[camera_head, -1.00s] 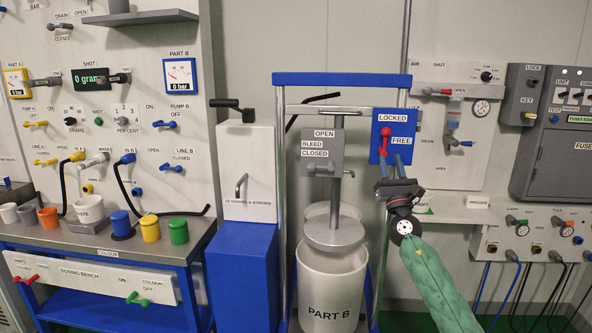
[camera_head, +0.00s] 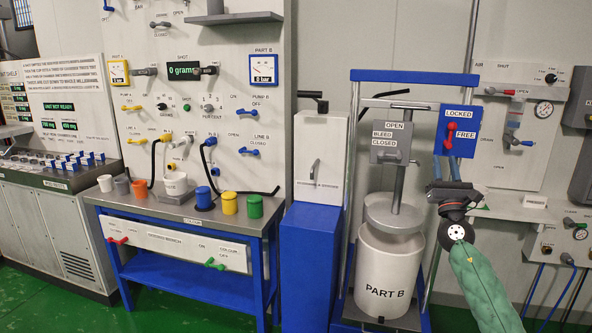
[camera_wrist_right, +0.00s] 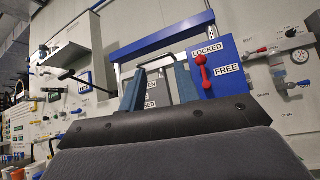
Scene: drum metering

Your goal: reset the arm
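My right gripper (camera_head: 446,162) is in front of the lower edge of the blue lock panel (camera_head: 472,124). Its two blue-grey fingers stand apart with nothing seen between them, also in the right wrist view (camera_wrist_right: 159,86). A red lever (camera_head: 451,135) sits on the panel between the LOCKED and FREE labels. In the right wrist view the red lever (camera_wrist_right: 203,71) is just right of the right finger, and nothing is gripped. My green-sleeved right arm reaches up from the lower right. My left gripper is not in view.
A white PART B drum (camera_head: 388,270) stands under a round plate (camera_head: 394,214) inside a blue-topped frame (camera_head: 428,78). A dosing bench (camera_head: 175,232) with several coloured cups is left. Green floor (camera_head: 60,300) is clear at lower left.

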